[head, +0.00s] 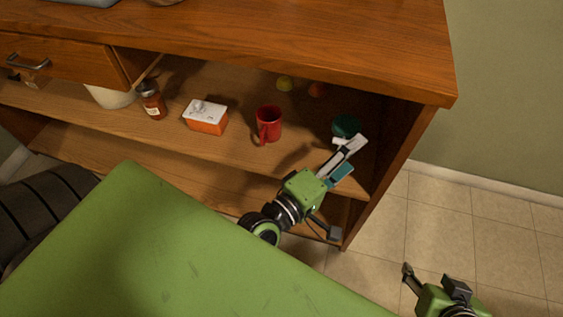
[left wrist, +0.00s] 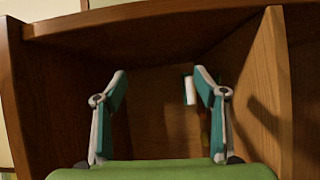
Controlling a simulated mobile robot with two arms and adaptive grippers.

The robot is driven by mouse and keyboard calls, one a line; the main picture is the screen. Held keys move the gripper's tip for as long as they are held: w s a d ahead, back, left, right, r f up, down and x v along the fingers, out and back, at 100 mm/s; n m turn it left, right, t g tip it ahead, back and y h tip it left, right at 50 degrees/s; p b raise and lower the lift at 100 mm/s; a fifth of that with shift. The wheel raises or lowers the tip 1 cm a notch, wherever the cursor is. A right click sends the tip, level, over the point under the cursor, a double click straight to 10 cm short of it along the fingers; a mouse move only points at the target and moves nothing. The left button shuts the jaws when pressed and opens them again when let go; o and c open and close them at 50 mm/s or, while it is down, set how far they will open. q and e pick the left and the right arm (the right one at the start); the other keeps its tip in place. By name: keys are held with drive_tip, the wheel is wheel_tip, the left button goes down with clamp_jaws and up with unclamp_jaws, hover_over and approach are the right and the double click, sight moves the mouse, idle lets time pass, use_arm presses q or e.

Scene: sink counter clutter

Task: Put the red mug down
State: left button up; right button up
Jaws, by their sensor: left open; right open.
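The red mug (head: 268,124) stands upright on the open shelf (head: 238,145) under the counter in the head view, its handle towards the front. No gripper touches it. My left gripper (head: 350,162) is to the right of the mug, near the shelf's right end, open and with nothing seen between its fingers. Its spread fingers also show in the left wrist view (left wrist: 160,76), facing into the wooden compartment. I cannot make out the mug in that view. My right gripper (head: 432,277) is open and empty over the floor at the lower right.
A dark green object (head: 345,124) sits just behind my left gripper. Left of the mug are a white-and-orange box (head: 205,118), a brown jar (head: 151,101) and a white container (head: 110,97). The countertop (head: 270,35) overhangs the shelf.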

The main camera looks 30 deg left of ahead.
use_arm(q)
drive_tip(key=s+a+f+m+g+y, duration=0.4)
drive_tip(key=s+a+f+m+g, duration=0.5)
drive_tip(key=m, duration=0.7)
wheel_tip(320, 180, down, 2)
drive_tip(key=shift+s+a+f, duration=0.2)
drive_tip(key=shift+s+a, duration=0.4)
drive_tip(key=shift+s, duration=0.6)
use_arm(e)
drive_tip(key=shift+f, duration=0.1)
